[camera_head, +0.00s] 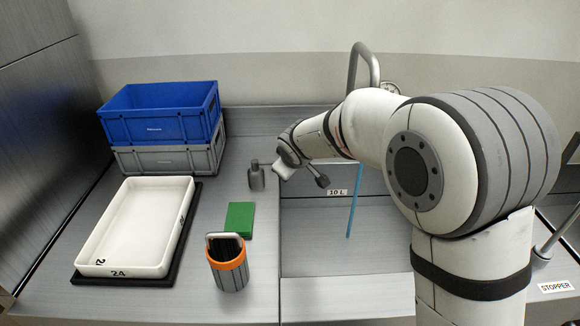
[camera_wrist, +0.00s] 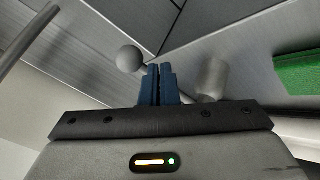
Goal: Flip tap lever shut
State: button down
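The tap has a curved steel spout (camera_head: 361,62) behind my arm; it also shows as a grey pipe in the wrist view (camera_wrist: 28,40). A short lever with a grey ball end (camera_head: 322,181) shows beside my wrist. In the wrist view the ball (camera_wrist: 130,58) is just left of my gripper (camera_wrist: 160,70), and its stem runs behind the blue fingers. The fingers are together with nothing seen between them. I cannot tell whether they touch the lever. In the head view my arm hides the fingertips. A thin blue stream (camera_head: 352,205) runs down into the basin.
A grey bottle-like cylinder (camera_head: 256,176) stands close to my gripper, also in the wrist view (camera_wrist: 212,78). A green block (camera_head: 240,219), an orange-rimmed cup (camera_head: 229,265), a white tray (camera_head: 110,268) and stacked blue (camera_head: 160,127) and grey crates (camera_head: 165,160) are left.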

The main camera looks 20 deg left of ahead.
jog(key=s+d+r, duration=0.6)
jog(key=d+r, duration=0.1)
jog(key=shift+s+b, duration=0.35)
jog(key=shift+b, duration=0.1)
